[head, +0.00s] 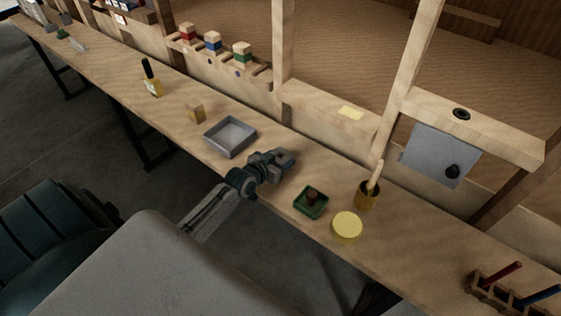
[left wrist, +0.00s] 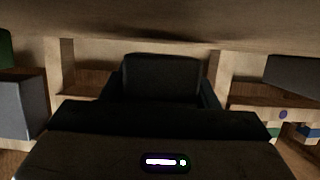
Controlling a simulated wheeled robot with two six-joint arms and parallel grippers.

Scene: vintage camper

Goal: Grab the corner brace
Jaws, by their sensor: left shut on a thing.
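My left gripper (head: 284,159) is over the workbench, to the right of the grey metal tray. It is shut on a small grey piece that I take to be the corner brace, mostly hidden by the fingers, so its shape is hard to make out. In the left wrist view the dark gripper body (left wrist: 160,80) fills the middle and the held piece cannot be told apart. No other corner brace shows on the bench. My right gripper is not in view.
On the workbench (head: 110,78) stand the grey tray (head: 208,136), a wooden block (head: 196,112), a yellow bottle (head: 153,85), a green dish (head: 302,207), a yellow round lid (head: 347,226) and a brush pot (head: 365,198). Wooden frame posts (head: 284,60) rise behind.

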